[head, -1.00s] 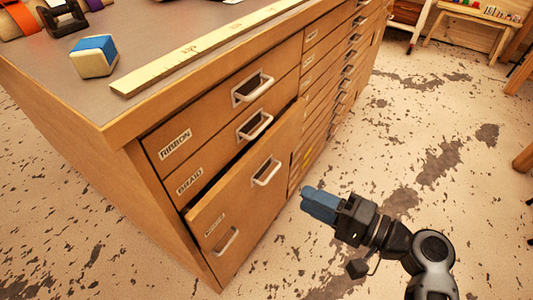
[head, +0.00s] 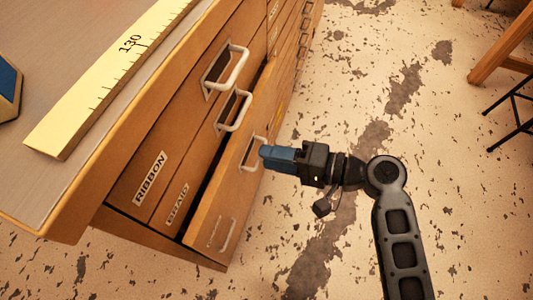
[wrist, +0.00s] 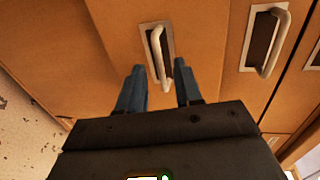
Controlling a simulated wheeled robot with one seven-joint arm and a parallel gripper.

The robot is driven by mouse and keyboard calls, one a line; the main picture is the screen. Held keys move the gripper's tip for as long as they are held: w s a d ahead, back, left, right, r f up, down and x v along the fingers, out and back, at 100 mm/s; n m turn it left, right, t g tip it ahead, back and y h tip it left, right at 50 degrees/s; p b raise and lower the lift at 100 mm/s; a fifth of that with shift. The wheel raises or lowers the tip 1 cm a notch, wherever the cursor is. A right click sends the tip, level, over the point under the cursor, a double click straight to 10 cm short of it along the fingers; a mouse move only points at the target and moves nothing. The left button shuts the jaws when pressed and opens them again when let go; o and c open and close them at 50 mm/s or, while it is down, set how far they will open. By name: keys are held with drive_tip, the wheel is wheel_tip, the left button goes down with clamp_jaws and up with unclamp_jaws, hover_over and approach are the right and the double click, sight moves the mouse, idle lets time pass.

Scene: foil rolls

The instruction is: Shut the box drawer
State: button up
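The wooden cabinet holds a drawer (head: 222,195) that stands partly pulled out, with a dark gap along its top edge. Its front has a pale metal handle (head: 250,152); a small label lower down is too small to read. My gripper (head: 264,153) is in front of this handle. In the wrist view the two blue fingers (wrist: 158,75) are spread apart, with the handle (wrist: 158,50) between and beyond their tips. They hold nothing, and I cannot tell whether they touch the handle or the drawer front.
Above are the drawers labelled RIBBON (head: 150,178) and BRAID (head: 177,203), which look closed. A long ruler (head: 115,75) lies on the cabinet top. The speckled floor (head: 350,50) is clear to the right; a wooden table leg (head: 497,52) and dark stool (head: 515,105) stand beyond.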

drive_tip(key=shift+x, duration=0.85)
drive_tip(key=shift+c, duration=0.3)
clamp_jaws()
idle(0.5)
